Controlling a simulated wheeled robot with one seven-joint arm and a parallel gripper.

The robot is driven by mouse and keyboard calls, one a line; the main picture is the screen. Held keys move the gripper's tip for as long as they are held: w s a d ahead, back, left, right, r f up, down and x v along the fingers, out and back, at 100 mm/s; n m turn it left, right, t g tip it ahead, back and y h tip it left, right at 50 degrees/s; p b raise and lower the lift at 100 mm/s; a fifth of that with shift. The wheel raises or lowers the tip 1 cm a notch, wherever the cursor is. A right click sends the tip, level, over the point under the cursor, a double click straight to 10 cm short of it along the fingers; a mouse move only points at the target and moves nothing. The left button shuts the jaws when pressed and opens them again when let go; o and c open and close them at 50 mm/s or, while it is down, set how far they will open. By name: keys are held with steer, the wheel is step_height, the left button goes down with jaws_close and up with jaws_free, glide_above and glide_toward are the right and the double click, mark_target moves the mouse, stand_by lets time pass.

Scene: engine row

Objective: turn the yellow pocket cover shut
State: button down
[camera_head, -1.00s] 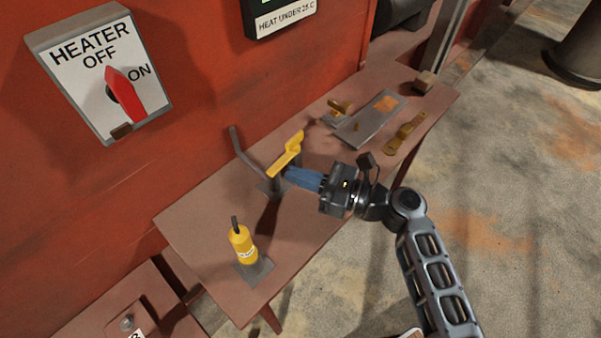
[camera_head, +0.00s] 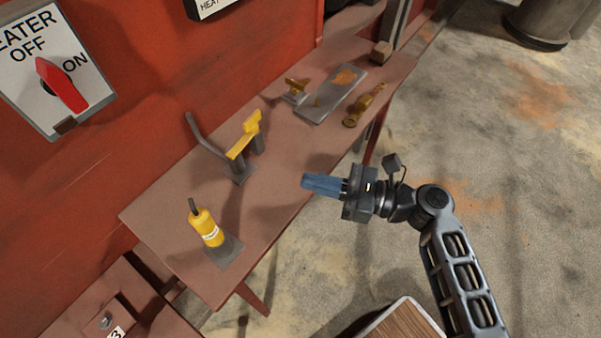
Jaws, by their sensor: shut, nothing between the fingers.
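The yellow cover (camera_head: 244,138) is a narrow angled piece on top of a short grey stand (camera_head: 240,172) on the brown bench. Its far end is raised and sits over a second dark grey upright. A bent grey bar (camera_head: 204,137) rises on the left of the stand. I cannot tell how far the cover is turned over the pocket, and the pocket's opening does not show. My gripper (camera_head: 304,183) has blue fingers, which are together and empty. It is to the right of the cover, near the bench's front edge, apart from it.
A yellow bottle-like tool (camera_head: 207,228) stands on a grey plate at the bench's near end. A grey plate (camera_head: 333,97), a brass part (camera_head: 365,104) and a small yellow-brown fitting (camera_head: 296,90) lie farther along. A red wall with a heater switch (camera_head: 55,80) borders the left.

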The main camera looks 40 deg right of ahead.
steer(key=w+a+m+t+h+b, duration=0.1)
steer(key=w+a+b, duration=0.1)
steer(key=w, duration=0.2)
steer(key=w+a+m+h+b, duration=0.1)
steer(key=w+a+b, duration=0.1)
steer(key=w, duration=0.2)
steer(key=w+a+m+t+h+b, duration=0.1)
steer(key=w+h, duration=0.1)
steer(key=w, duration=0.2)
steer(key=shift+w+a+t+b, duration=0.1)
steer(key=shift+a+t+b, duration=0.2)
steer(key=shift+a+b, duration=0.1)
stand_by(0.4)
